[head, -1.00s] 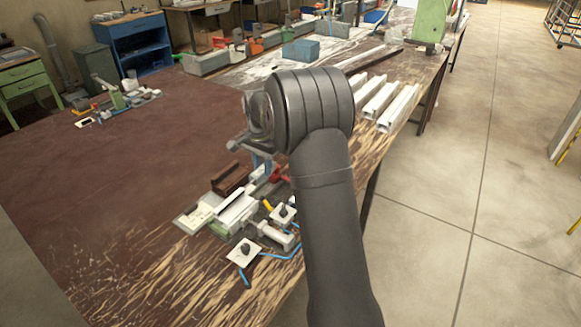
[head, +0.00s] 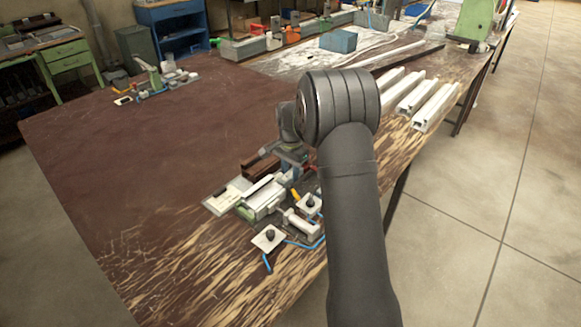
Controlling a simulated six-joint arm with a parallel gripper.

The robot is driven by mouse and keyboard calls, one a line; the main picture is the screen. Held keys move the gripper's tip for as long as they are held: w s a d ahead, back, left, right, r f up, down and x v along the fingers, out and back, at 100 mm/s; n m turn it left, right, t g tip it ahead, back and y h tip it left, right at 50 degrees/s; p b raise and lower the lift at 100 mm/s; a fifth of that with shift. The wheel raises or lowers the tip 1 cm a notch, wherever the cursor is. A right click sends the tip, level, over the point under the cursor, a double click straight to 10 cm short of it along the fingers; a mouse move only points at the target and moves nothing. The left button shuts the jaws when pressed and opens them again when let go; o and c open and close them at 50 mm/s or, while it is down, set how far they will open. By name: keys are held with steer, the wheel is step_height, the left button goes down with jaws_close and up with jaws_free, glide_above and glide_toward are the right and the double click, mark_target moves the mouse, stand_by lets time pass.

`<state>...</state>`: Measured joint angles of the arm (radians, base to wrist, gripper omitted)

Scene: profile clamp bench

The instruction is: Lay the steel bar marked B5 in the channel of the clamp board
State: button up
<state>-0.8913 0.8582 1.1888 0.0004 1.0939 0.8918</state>
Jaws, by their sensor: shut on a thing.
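The clamp board (head: 222,204) lies near the front edge of the bench, with pale metal blocks and a long channel piece (head: 262,205) on it. My gripper (head: 284,168) is low over the far right end of the channel piece, pointing down. It is shut, and a pale narrow bar (head: 258,186) runs from beneath it along the channel piece. This looks like the steel bar. The marking B5 is too small to read. My arm and wrist hide the bar's right end and part of the fingers. I cannot tell whether the bar touches the channel.
A dark brown block (head: 252,165) stands just behind the board. Dark knobs on white plates (head: 269,238) and blue pieces lie in front. White profiles (head: 436,107) lie at the right bench edge.

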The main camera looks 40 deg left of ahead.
steer(key=shift+f, duration=0.1)
steer(key=o, duration=1.1)
step_height(320, 180, up, 18)
steer(key=shift+f, duration=0.25)
step_height(320, 180, down, 17)
steer(key=shift+f, duration=0.2)
steer(key=shift+r, duration=0.25)
stand_by(0.3)
